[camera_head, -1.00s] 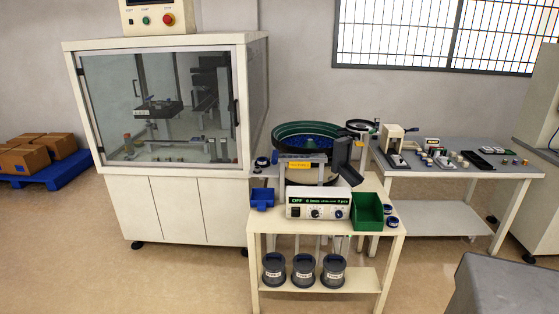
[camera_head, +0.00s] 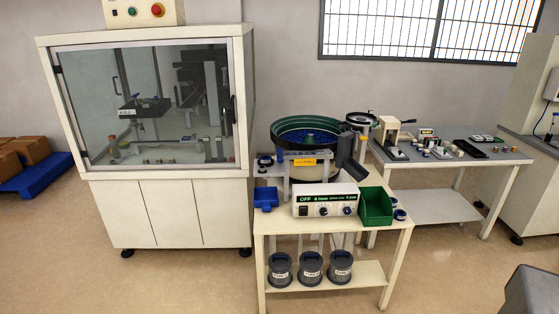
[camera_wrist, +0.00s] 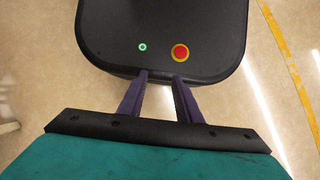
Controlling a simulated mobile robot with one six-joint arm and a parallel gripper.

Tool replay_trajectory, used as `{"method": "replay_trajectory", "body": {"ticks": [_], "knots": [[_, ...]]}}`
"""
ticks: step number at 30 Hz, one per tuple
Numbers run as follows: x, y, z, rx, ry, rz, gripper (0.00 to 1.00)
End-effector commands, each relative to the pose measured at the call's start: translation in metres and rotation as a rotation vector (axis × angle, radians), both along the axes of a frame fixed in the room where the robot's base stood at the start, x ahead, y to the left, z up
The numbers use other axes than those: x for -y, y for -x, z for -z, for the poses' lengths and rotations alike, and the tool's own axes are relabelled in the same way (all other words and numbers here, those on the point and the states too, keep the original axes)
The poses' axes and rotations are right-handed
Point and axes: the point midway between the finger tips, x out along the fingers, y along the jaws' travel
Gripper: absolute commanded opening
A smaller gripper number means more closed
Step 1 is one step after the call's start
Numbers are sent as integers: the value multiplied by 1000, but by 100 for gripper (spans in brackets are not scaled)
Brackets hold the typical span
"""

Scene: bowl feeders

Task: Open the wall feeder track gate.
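A small bowl feeder (camera_head: 361,120) stands at the back by the wall, at the left end of the grey bench. A larger green-rimmed bowl feeder (camera_head: 276,144) stands on the cream cart in front, with a dark grey chute (camera_head: 349,152) on its right side. The track gate of the wall feeder is too small and partly hidden to make out in the head view. My gripper (camera_wrist: 161,76) shows only in the wrist view, with two dark purple fingers apart and nothing between them. It is away from both feeders.
The cream cart (camera_head: 398,246) carries a control box (camera_head: 326,201) reading OFF, a green bin (camera_head: 375,207) and a blue bin (camera_head: 266,199). A glass-fronted machine (camera_head: 150,110) stands left. A grey block (camera_head: 532,290) is at lower right. Floor in front is clear.

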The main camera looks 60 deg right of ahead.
Motion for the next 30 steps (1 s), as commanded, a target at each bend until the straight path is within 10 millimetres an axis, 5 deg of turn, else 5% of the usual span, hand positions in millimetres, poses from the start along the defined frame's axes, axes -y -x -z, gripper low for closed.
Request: {"method": "replay_trajectory", "body": {"ticks": [11, 17, 23, 30], "knots": [[3, -7, 0, 17, 4, 8, 41], [24, -43, -2, 120, 31, 59, 41], [76, -111, -13, 314, 93, 143, 41], [166, -191, -49, 578, 201, 249, 41]]}}
